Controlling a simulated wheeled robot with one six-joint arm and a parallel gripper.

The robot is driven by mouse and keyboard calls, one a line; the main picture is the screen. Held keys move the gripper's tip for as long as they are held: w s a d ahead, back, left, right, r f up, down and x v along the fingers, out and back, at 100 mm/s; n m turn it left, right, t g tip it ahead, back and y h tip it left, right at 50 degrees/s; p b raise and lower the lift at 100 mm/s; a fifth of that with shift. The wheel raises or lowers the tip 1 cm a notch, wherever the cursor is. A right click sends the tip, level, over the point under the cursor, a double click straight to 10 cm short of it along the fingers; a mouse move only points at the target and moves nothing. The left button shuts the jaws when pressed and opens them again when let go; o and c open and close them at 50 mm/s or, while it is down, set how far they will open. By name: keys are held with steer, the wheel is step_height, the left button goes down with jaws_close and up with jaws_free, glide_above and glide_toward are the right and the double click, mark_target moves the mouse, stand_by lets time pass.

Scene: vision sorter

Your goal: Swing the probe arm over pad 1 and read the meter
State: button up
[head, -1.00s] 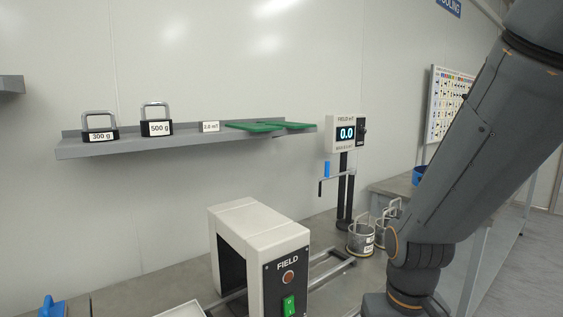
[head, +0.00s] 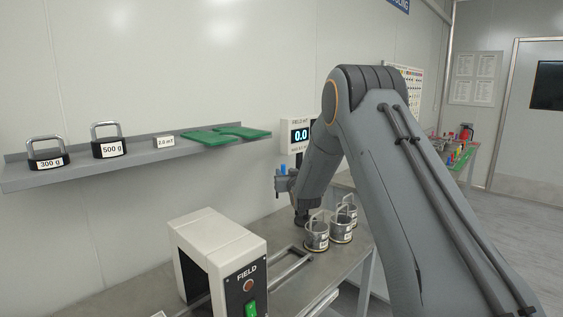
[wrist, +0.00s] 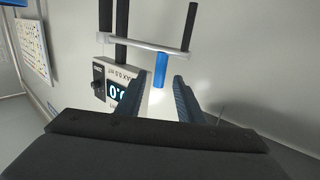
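The field meter (head: 300,135) stands on a post at the back of the bench, and its display reads 0.0. The wrist view shows the meter (wrist: 124,90) upside down, partly behind a finger. The probe arm (wrist: 146,45) is a pale bar with a blue handle (wrist: 161,72) and a dark rod at its end. My gripper (wrist: 160,80) is open, its fingertips either side of the handle with gaps showing. In the head view my gripper (head: 284,183) is small beside the meter post, at the handle. I cannot make out pad 1.
A white FIELD box (head: 215,250) with a green switch stands at front left on the bench. Several metal pots with handles (head: 317,236) stand right of it, below my arm. A wall shelf (head: 150,157) holds labelled weights and green plates.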

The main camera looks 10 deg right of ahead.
steer(key=shift+w+r+t, duration=0.3)
steer(key=shift+w+r, duration=0.1)
steer(key=shift+w, duration=0.15)
steer(key=w+p, duration=0.2)
steer(key=w, duration=0.5)
steer(key=shift+w+a, duration=0.15)
steer(key=shift+w, duration=0.1)
jaws_close()
